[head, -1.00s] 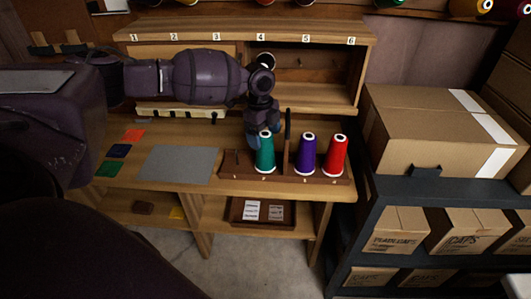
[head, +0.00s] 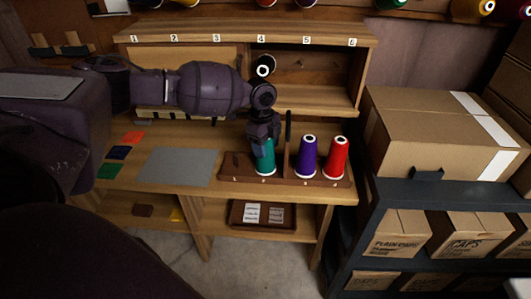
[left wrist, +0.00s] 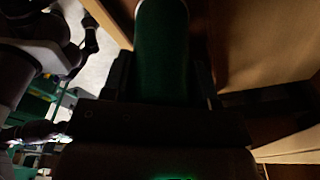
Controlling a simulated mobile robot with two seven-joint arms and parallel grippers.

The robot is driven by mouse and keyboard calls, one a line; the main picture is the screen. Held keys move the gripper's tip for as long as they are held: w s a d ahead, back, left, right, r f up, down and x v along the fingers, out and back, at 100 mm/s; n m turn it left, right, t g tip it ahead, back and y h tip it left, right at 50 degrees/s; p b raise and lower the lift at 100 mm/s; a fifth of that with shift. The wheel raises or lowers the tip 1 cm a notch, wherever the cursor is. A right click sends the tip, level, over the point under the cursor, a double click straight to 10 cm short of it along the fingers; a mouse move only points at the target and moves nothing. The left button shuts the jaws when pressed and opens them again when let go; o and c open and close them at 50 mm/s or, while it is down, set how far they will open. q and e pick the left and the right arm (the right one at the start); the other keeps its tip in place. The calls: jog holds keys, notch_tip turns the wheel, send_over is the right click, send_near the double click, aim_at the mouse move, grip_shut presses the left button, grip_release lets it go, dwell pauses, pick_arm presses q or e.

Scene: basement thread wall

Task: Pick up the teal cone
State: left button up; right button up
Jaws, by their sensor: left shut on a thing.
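The teal cone (head: 265,161) stands upright on the brown wooden rack, at the position left of the purple cone. My left gripper (head: 264,143) comes down from above and is shut on its upper part, hiding the cone's top. In the left wrist view the cone (left wrist: 162,50) shows dark green between the two fingers (left wrist: 162,85). The cone's base appears to be still on the rack (head: 240,169). My right gripper is not in view.
A purple cone (head: 306,158) and a red cone (head: 335,157) stand just right on the rack. A dark upright post (head: 288,128) is close beside the gripper. A grey mat (head: 180,167) lies left. Cardboard boxes (head: 440,130) fill the right side.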

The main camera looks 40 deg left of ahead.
pick_arm(q)
jog(key=shift+r, duration=0.25)
notch_tip(320, 180, up, 20)
jog(key=shift+f+p, duration=0.2)
jog(key=shift+p, duration=1.05)
jog(key=shift+s, duration=0.1)
